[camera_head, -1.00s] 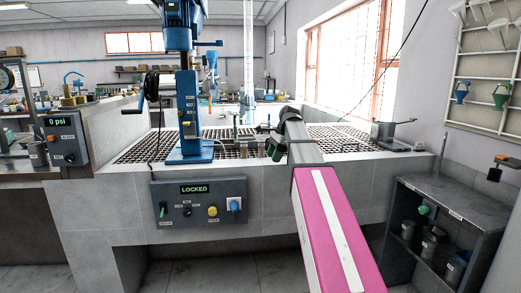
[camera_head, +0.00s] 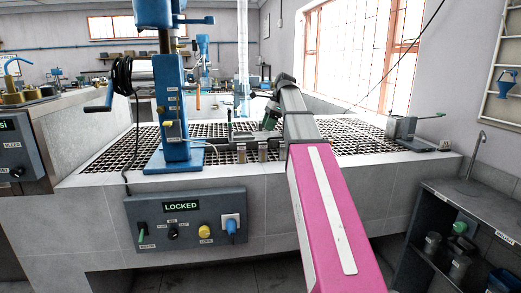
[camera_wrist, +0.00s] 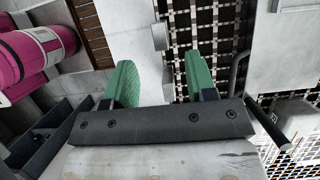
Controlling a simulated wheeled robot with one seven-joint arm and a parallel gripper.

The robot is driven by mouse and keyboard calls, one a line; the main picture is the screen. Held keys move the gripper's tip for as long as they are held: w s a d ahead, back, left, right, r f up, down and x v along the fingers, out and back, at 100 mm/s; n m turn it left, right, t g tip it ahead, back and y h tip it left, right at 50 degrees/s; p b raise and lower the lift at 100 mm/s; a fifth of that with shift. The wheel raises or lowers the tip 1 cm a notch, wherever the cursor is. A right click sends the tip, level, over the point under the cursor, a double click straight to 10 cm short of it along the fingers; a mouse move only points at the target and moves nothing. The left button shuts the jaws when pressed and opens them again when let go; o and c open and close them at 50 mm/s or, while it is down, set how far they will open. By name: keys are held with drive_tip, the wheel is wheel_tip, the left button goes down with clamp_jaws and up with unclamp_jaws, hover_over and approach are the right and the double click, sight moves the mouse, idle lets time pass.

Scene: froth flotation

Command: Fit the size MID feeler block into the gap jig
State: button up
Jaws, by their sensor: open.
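My gripper (camera_wrist: 161,84) is open, with its two green fingers spread apart and nothing held between them. In the head view my gripper (camera_head: 270,116) is small and partly behind my arm, above the front edge of the grated bench. A small grey block (camera_wrist: 158,37) shows in the wrist view, beyond the fingertips and between their lines. In the head view, several small grey blocks, one of them here (camera_head: 262,151), stand at the bench's front edge below my gripper. I cannot read which is size MID, and I cannot tell for sure which item is the gap jig.
A blue column stand (camera_head: 175,115) with a crank rises left of my gripper. A control panel (camera_head: 187,219) reading LOCKED is on the bench front. A grey device (camera_head: 402,128) stands on the right bench end. A dark shelf unit (camera_head: 455,232) is at lower right.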

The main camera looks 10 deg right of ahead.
sight(263, 143)
drive_tip(key=x, duration=0.5)
drive_tip(key=shift+f, duration=0.25)
drive_tip(key=shift+d+f+x, duration=0.1)
drive_tip(key=shift+d+x, duration=0.05)
drive_tip(key=shift+x, duration=0.75)
drive_tip(key=shift+d+f+x, duration=0.1)
drive_tip(key=shift+d+x, duration=0.05)
drive_tip(key=shift+x, duration=0.75)
drive_tip(key=shift+d+x, duration=0.2)
drive_tip(key=shift+x, duration=0.7)
drive_tip(key=shift+s, duration=0.1)
clamp_jaws()
